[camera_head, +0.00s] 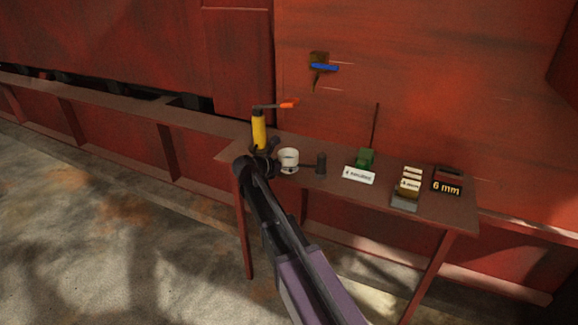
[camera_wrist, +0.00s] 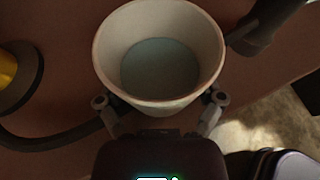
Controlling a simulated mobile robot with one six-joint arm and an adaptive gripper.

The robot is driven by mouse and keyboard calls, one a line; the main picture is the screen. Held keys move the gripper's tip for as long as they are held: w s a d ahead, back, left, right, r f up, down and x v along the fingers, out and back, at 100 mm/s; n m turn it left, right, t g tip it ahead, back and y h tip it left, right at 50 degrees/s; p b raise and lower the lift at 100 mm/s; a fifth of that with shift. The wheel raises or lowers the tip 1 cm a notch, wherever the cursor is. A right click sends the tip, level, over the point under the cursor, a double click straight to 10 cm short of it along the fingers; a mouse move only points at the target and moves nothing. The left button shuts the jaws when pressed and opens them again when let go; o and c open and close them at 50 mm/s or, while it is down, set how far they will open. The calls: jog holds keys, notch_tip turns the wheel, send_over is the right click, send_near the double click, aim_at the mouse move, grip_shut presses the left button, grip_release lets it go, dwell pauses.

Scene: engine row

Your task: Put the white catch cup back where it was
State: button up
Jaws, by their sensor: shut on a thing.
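The white catch cup (camera_head: 288,158) is at the left part of the narrow brown table, upright. In the wrist view the cup (camera_wrist: 118,55) fills the upper middle, seen from above into its open mouth, with a grey-blue bottom inside. My gripper (camera_wrist: 160,112) is shut on the near side of the cup, one finger at each side. In the head view my gripper (camera_head: 268,163) reaches the cup from the left. Whether the cup's base touches the table is hard to tell.
A yellow cylinder (camera_head: 259,130) with an orange-tipped lever stands behind my gripper. A dark cylindrical thing (camera_head: 321,163) is right of the cup. Further right are a green block (camera_head: 365,158), white label cards and a "6 mm" sign (camera_head: 447,181). The table's (camera_head: 345,193) front strip is clear.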

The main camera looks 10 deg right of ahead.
jog(key=o, duration=1)
jog(key=shift+c, duration=0.2)
jog(key=shift+r, duration=0.1)
jog(key=shift+s+a+r+p, duration=0.1)
jog(key=shift+a+r+p, duration=0.05)
jog(key=shift+p, duration=0.15)
jog(key=p+v, duration=0.4)
jog(key=v, duration=0.7)
jog(key=shift+a, duration=0.25)
jog(key=shift+s, duration=0.1)
jog(key=s+d+f+m+g+y, duration=0.2)
jog(key=s+d+f+m+y, duration=0.1)
jog(key=s+m, duration=0.4)
jog(key=s+d+f+m+g+y, duration=0.2)
jog(key=s+d+f+m+y, duration=0.1)
jog(key=s+m, duration=0.5)
jog(key=s+d+f+m+g+y, duration=0.3)
jog(key=s+d+f+m+y, duration=0.1)
jog(key=s+m, duration=0.4)
jog(key=shift+f+m+y, duration=0.7)
jog(key=shift+m+y, duration=0.1)
jog(key=shift+m, duration=0.1)
